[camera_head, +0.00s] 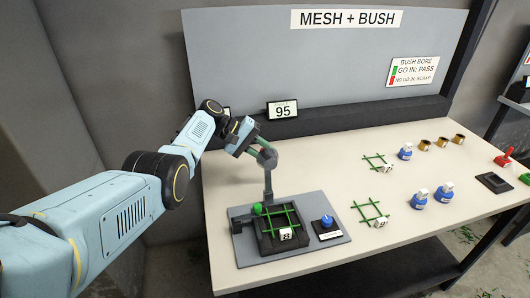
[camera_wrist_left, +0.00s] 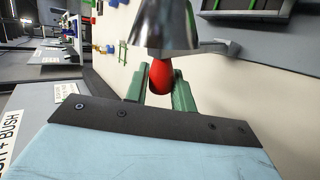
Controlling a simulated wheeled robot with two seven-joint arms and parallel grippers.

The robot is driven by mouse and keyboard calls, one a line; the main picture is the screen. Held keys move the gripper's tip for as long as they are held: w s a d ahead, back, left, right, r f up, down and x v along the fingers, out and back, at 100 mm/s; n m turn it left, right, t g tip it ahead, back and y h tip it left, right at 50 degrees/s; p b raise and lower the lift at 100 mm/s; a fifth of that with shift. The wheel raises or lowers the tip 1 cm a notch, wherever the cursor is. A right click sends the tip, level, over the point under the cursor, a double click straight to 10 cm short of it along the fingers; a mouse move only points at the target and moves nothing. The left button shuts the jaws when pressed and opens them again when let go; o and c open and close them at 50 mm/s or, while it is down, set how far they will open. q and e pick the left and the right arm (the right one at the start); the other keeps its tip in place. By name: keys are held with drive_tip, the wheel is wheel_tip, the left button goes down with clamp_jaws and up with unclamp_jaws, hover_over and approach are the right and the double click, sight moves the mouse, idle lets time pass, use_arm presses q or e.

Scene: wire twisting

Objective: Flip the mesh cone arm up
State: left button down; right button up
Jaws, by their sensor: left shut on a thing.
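My left gripper (camera_head: 263,151) is at the top of a grey upright arm (camera_head: 268,184) at the back of the fixture plate (camera_head: 332,236). In the left wrist view its green fingers (camera_wrist_left: 160,90) are shut on a red knob (camera_wrist_left: 161,76), with a metal cone (camera_wrist_left: 167,27) just beyond it. The cone and knob are not clearly seen in the head view. A green mesh (camera_head: 276,221) lies in the dark square holder (camera_head: 266,243), with a green ball (camera_head: 257,209) at its back left corner. My right gripper is out of view.
A blue knob (camera_head: 326,221) sits on the plate's right side. To the right lie loose green meshes (camera_head: 368,212), blue-and-white pieces (camera_head: 419,196) and brass bushes (camera_head: 424,144). A "95" display (camera_head: 282,109) stands behind. The table's front right is clear.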

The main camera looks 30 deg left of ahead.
use_arm(q)
drive_tip(key=c, duration=1.2)
unclamp_jaws()
drive_tip(key=shift+a+f, duration=0.2)
drive_tip(key=shift+f, duration=0.05)
drive_tip(key=shift+c, duration=0.2)
drive_tip(key=shift+d, duration=0.1)
drive_tip(key=shift+r, duration=0.15)
drive_tip(key=v, duration=1.3)
drive_tip(key=shift+s, duration=0.1)
